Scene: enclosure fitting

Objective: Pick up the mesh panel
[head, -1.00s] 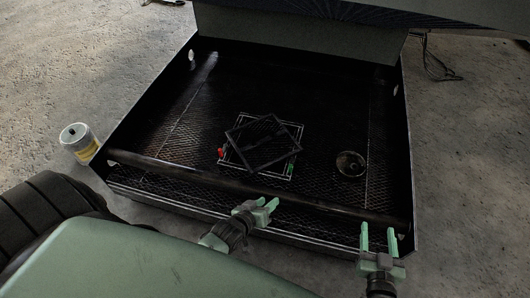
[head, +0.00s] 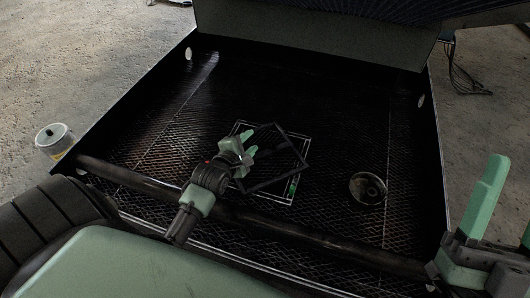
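The mesh panel (head: 279,158) is a dark square frame lying at an angle over a white square outline (head: 285,202) on the enclosure's mesh floor. My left gripper (head: 251,147) is over the panel's left side, its green fingers apart. I cannot tell whether they touch the panel, and they hide part of its left edge. My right gripper (head: 508,215) is at the right edge of the view, away from the panel, with its fingers apart and pointing up.
A small green piece (head: 292,188) sits beside the panel's lower right. A round metal dish (head: 368,188) lies to the right. A thick bar (head: 270,225) crosses the enclosure's near side.

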